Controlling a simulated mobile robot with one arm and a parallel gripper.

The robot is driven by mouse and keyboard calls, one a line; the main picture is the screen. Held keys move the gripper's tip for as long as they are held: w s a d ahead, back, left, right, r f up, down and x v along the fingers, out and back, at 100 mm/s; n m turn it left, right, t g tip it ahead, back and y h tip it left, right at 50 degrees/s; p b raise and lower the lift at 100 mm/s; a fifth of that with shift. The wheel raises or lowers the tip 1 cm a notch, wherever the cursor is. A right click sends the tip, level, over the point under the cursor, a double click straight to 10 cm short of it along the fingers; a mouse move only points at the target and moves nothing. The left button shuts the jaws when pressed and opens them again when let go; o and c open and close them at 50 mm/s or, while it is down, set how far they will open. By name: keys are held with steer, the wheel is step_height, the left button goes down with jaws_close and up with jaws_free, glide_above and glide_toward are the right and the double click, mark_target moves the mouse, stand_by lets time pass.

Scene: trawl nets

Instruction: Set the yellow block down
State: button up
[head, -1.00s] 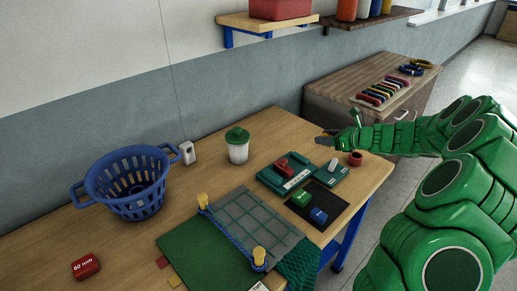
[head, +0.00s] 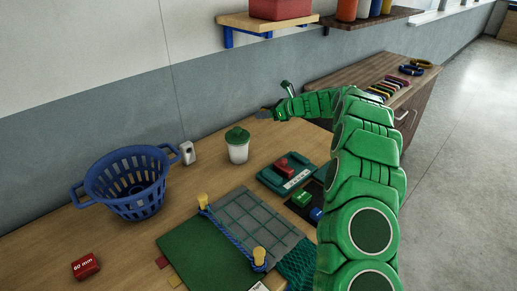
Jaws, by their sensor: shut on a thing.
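My gripper (head: 266,114) is at the end of the green arm, above the back part of the wooden table, right of and behind the green-lidded jar. It is shut. The yellow block cannot be made out clearly; the fingers and the small size of the view hide what is between them. No yellow block shows lying on the table.
A green-lidded jar (head: 238,150), a blue basket (head: 130,185) and a red block (head: 86,266) stand on the table (head: 50,240). A teal tray (head: 270,182), green block (head: 301,198) and blue block (head: 316,213) are by my arm. Yellow posts (head: 259,257) hold a rope.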

mark_target(258, 147)
steer(key=shift+n, duration=0.3)
steer(key=a+f, duration=0.1)
steer(key=f, duration=0.4)
steer(key=a+f, duration=0.1)
steer(key=f, duration=0.9)
steer(key=shift+w+a, duration=0.25)
steer(key=shift+a, duration=0.15)
steer(key=shift+f, duration=0.1)
steer(key=o, duration=1.1)
steer(key=shift+c, duration=0.2)
steer(key=shift+d+r, duration=0.15)
steer(key=shift+r, duration=0.1)
steer(key=v, duration=1.1)
steer(key=shift+s+d+r, duration=0.1)
steer(key=shift+d, duration=0.25)
